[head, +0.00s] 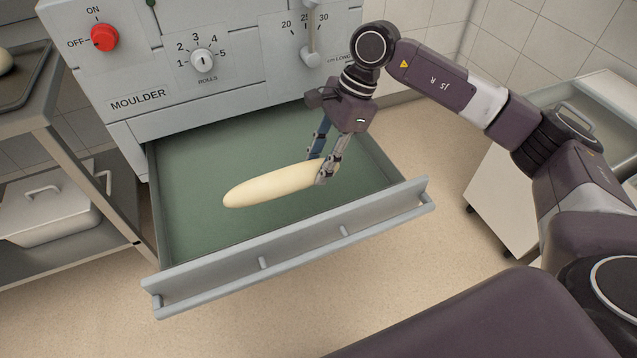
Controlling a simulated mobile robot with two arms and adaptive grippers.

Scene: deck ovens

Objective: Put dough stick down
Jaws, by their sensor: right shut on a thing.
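The dough stick (268,185) is a long pale roll with tapered ends. My right gripper (321,172) is shut on its right end. The stick is over the green-floored open drawer (205,232) of the moulder (245,60); I cannot tell whether it touches the drawer floor. The fingers hide the stick's right tip. My left gripper is not in view.
The drawer's grey front rail (290,255) stands up as an edge nearest me. At left is a metal rack (70,150) with a lidded white container (45,215). A white cart (505,195) stands at right. The drawer floor around the stick is clear.

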